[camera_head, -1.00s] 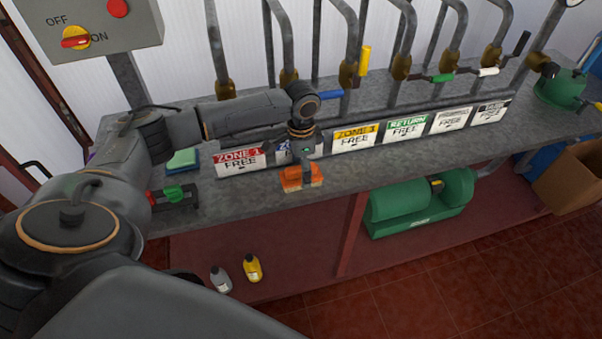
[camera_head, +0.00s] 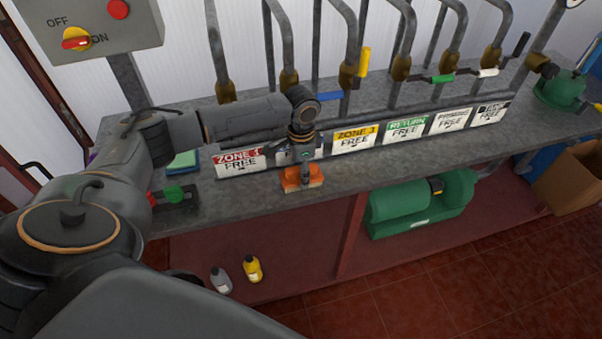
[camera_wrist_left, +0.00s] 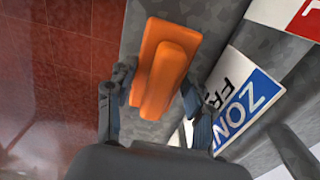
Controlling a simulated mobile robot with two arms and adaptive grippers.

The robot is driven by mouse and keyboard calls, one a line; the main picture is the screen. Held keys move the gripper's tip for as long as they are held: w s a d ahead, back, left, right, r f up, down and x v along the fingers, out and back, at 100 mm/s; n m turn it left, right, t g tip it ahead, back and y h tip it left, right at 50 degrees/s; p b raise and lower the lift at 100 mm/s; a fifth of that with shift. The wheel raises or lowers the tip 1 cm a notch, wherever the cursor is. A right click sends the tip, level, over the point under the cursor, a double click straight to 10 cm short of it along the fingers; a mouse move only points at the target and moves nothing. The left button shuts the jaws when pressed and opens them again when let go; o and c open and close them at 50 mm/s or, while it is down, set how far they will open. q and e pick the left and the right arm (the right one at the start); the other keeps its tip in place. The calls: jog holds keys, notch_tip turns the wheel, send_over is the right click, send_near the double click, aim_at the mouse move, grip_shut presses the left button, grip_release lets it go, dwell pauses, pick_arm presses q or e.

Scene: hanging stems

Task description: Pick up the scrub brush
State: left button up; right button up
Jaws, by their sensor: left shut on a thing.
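The scrub brush (camera_head: 302,179) is orange with a paler lower part, at the front edge of the grey bench (camera_head: 236,203). It also shows in the left wrist view, where its raised orange handle (camera_wrist_left: 167,75) points up the picture. My left gripper (camera_head: 304,166) reaches down onto the brush from above. In the wrist view the left gripper's fingers (camera_wrist_left: 152,105) sit on either side of the handle, and it is shut on it. I cannot tell whether the brush's underside touches the bench. My right gripper is out of view.
Zone labels (camera_head: 355,137) and upright pipes (camera_head: 285,50) line the bench behind the brush. A green sponge (camera_head: 182,161) and a green-and-red tool (camera_head: 173,195) lie to the left. Two bottles (camera_head: 252,268) and a green machine (camera_head: 420,205) are on the lower shelf.

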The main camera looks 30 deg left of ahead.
pick_arm(q)
jog(key=shift+r+b, duration=0.35)
jog(key=shift+r, duration=0.35)
jog(key=s+r, duration=0.1)
jog(key=r, duration=0.1)
jog(key=s+r+b, duration=0.1)
jog(key=s+r, duration=0.2)
jog(key=r, duration=0.1)
jog(key=shift+s+r, duration=0.15)
jog(key=shift+r, duration=0.1)
jog(key=s+r+b, duration=0.1)
jog(key=s+r, duration=0.4)
jog(key=s, duration=0.4)
jog(key=shift+s+d+b, duration=0.15)
jog(key=shift+s+b, duration=0.25)
